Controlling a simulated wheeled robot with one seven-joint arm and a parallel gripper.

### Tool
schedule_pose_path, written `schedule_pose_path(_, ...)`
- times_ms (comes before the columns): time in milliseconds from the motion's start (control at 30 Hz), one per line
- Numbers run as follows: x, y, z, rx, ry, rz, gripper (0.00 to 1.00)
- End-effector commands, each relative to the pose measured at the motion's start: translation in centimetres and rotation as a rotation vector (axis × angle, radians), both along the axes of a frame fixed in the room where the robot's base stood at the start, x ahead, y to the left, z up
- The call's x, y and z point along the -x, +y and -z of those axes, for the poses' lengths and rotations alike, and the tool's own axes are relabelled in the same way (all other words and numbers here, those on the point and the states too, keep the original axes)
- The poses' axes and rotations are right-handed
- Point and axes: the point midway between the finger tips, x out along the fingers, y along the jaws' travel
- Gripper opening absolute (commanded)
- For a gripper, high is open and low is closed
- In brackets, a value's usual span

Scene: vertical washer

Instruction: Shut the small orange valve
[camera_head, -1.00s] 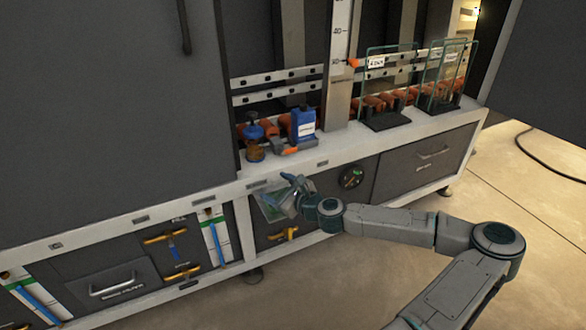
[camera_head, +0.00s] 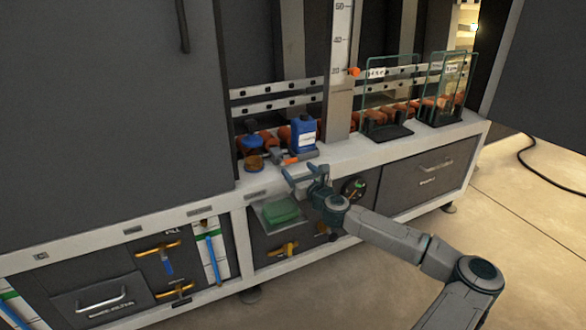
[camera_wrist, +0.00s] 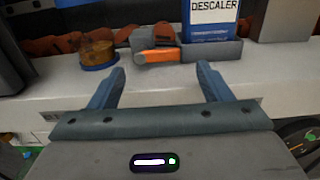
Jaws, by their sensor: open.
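A small orange valve handle (camera_head: 291,160) lies on the ledge in front of the blue bottle, joined to a grey fitting. In the wrist view the orange handle (camera_wrist: 160,57) lies sideways just beyond my fingertips, roughly centred between them. My gripper (camera_head: 298,178) is at the front edge of the ledge, its fingers pointing at the handle. In the wrist view my gripper (camera_wrist: 160,78) has its two blue-grey fingers wide apart with nothing between them. I see no contact with the handle.
The blue descaler bottle (camera_wrist: 212,18) stands just behind the handle. A brass cap with a blue base (camera_wrist: 98,52) is to the left. A vertical scale post (camera_head: 339,60) and glass-sided stands (camera_head: 388,100) are to the right. A gauge (camera_head: 353,188) sits in the panel below.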

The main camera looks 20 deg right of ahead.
Motion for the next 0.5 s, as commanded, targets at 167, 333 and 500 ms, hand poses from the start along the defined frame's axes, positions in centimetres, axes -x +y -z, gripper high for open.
schedule_pose_path(167,-2.9,0.2,0.1,0.002,0.0,-0.001,0.72)
schedule_pose_path(333,-4.3,0.2,0.0,0.001,0.0,-0.001,0.72)
schedule_pose_path(500,-4.7,0.1,0.0,0.0,0.0,-0.001,0.72)
